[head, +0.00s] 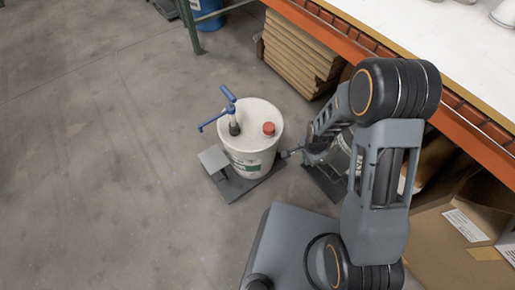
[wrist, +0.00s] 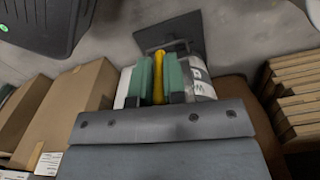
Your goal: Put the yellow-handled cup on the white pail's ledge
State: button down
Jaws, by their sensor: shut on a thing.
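The white pail (head: 250,135) stands upright on the floor in the head view, with a blue pump and a red cap on its lid. A small grey ledge (head: 213,158) sits at its left front, above a dark base plate. My gripper (wrist: 164,80) is shut on the yellow handle (wrist: 158,78), which stands between the two green finger pads in the wrist view. The cup's body cannot be made out behind the fingers. In the head view my arm reaches down just right of the white pail, and the handle is hidden.
A second labelled pail (head: 342,152) stands partly behind my arm; a labelled pail surface (wrist: 200,82) shows beside the fingers. Stacked flat cardboard (head: 298,55) lies under an orange-edged shelf (head: 345,45). Cardboard boxes (head: 455,250) stand at right. Floor left of the white pail is clear.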

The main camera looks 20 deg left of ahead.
aim_at(210, 159)
jog(key=z, duration=0.05)
jog(key=k, duration=0.5)
jog(key=z, duration=2.6)
jog(key=k, duration=2.25)
jog(key=u, duration=3)
jog(key=i, duration=0.5)
jog(key=z, duration=0.1)
